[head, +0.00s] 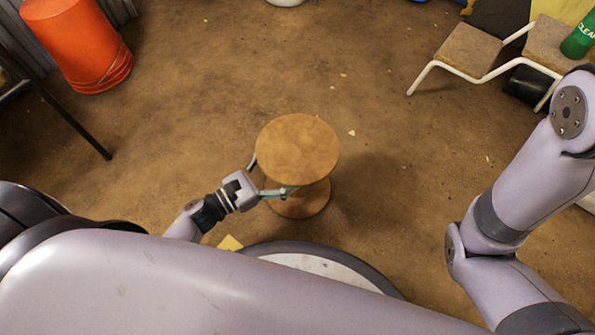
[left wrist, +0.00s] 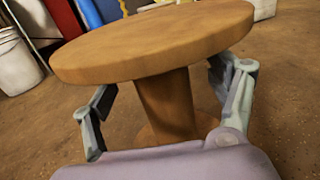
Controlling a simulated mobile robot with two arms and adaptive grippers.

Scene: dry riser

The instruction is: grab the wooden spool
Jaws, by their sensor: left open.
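The wooden spool (head: 297,148) stands upright on the brown floor in front of me in the head view. It has a round top disc, a narrower core and a round base disc. My left gripper (head: 271,178) is at its left side, below the top disc. In the left wrist view the spool's top disc (left wrist: 150,45) spans the upper picture. The open fingers of my left gripper (left wrist: 168,105) lie on either side of the core, under the disc, with gaps to the core. My right gripper is not in view; only my right arm shows.
A low step stool with white legs (head: 468,48) and a green bottle (head: 580,38) are at the upper right. A yellow piece (head: 230,243) lies near my base. The floor beyond the spool is mostly clear.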

